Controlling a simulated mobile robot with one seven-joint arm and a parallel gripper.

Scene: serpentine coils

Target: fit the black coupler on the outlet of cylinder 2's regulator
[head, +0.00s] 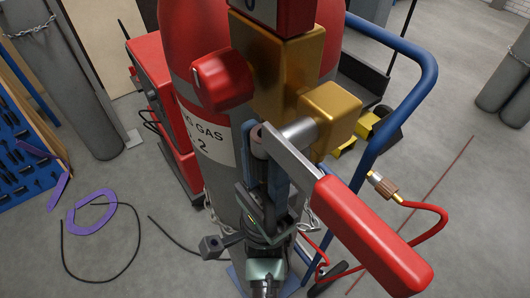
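Cylinder 2 (216,146) stands upright in the middle of the head view, with a red top and a white label ending in "2". The gold regulator body (284,60) is on its near side, with a gold side block (329,112) and a silver stem (300,131). My gripper (264,160) reaches up from the bottom in front of the cylinder, its fingers close to the lever's pivot end. Dark shapes lie between the fingers, but I cannot tell whether one is the black coupler. The outlet is not clearly visible either.
A red-handled lever (372,232) juts out right of my gripper. A red knob (222,78) is at upper left. A red hose (432,209) ends in a brass fitting (383,186). The blue cart frame (408,108) curves at right. A black hose (66,257) lies on the left floor.

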